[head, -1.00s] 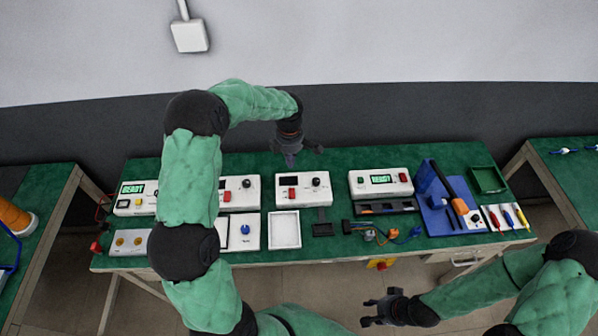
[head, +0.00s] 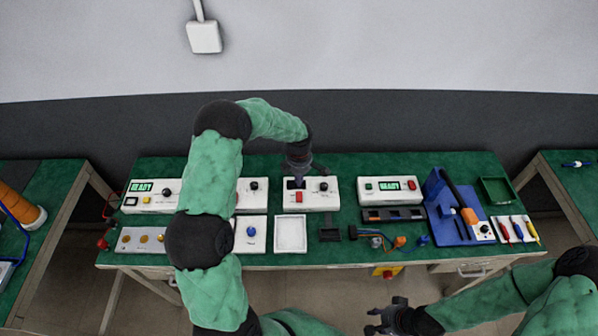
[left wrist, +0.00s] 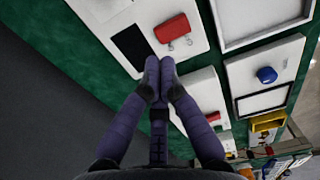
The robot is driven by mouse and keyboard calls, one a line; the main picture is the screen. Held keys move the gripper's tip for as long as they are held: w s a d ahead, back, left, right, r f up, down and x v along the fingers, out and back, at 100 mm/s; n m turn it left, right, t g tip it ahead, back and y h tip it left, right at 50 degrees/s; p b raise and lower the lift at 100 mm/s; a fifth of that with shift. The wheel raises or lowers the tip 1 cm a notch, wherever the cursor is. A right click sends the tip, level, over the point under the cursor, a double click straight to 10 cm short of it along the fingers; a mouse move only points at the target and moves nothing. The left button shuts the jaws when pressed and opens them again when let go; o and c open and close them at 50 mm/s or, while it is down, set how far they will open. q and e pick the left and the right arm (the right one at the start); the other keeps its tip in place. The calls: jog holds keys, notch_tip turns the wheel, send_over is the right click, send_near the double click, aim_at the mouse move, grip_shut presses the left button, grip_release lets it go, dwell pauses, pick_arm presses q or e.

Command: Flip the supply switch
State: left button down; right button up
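A white box (head: 322,203) at the middle of the bench has a dark display, a black knob and a red switch (head: 298,197). In the left wrist view the red switch (left wrist: 172,28) and the dark display (left wrist: 131,50) show close up. My left gripper (head: 299,182) is over the back of this box, near the display. In the left wrist view its fingertips (left wrist: 159,66) are together, with nothing seen between them, beside the switch and display; contact cannot be told. My right gripper (head: 374,320) is open and empty in front of the bench.
A box with a lit READY display (head: 390,185) stands to the right. An empty white tray (head: 290,249) lies in front of the middle box. A blue fixture (head: 447,228) and a green bin (head: 495,190) are further right. My left arm hides part of the left boxes.

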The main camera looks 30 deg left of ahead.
aim_at(299, 192)
pick_arm(q)
jog(key=shift+f, duration=2.65)
jog(key=shift+f+b, duration=0.1)
jog(key=shift+b, duration=0.2)
jog(key=shift+w+f+b, duration=0.1)
jog(key=shift+f+b, duration=0.25)
jog(key=shift+b, duration=0.35)
jog(key=shift+r, duration=0.15)
jog(key=shift+s+d+r, duration=0.2)
jog(key=shift+s, duration=0.15)
jog(key=shift+s+d+r, duration=0.15)
jog(key=shift+s, duration=0.2)
jog(key=shift+r, duration=0.1)
